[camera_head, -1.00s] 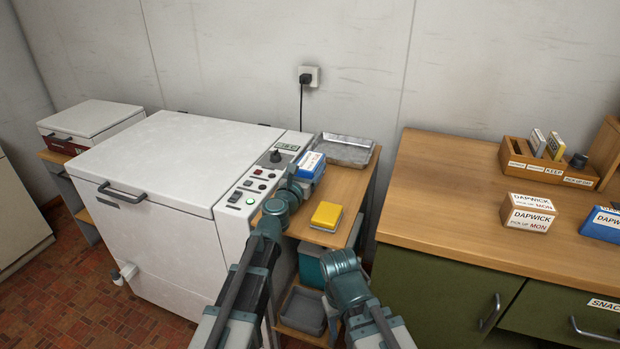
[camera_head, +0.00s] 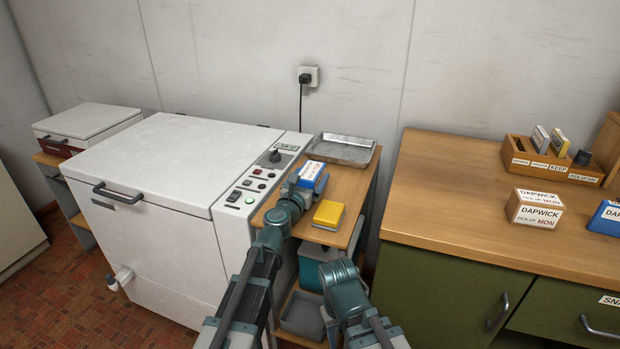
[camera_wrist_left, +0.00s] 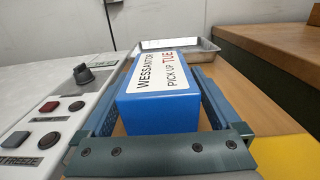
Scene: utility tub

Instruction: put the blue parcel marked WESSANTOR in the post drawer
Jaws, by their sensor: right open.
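The blue parcel (camera_head: 312,173) has a white top label. In the left wrist view the parcel (camera_wrist_left: 158,106) reads WESSANTOR, PICK UP TUE. My left gripper (camera_head: 303,184) is over the small wooden stand with its fingers along both sides of the parcel; in the left wrist view the gripper (camera_wrist_left: 165,75) appears shut on it. Whether the parcel touches the stand top is unclear. My right gripper (camera_head: 331,317) is low in front of the stand, mostly hidden by its own arm, open. No drawer marked as post is readable.
A yellow box (camera_head: 328,214) lies close in front of the parcel on the stand (camera_head: 352,190); a metal tray (camera_head: 345,150) is behind. A white chest (camera_head: 170,165) stands left. The right bench (camera_head: 440,200) carries a DAPWICK box (camera_head: 535,208), another blue box (camera_head: 608,217) and a wooden organiser (camera_head: 550,161).

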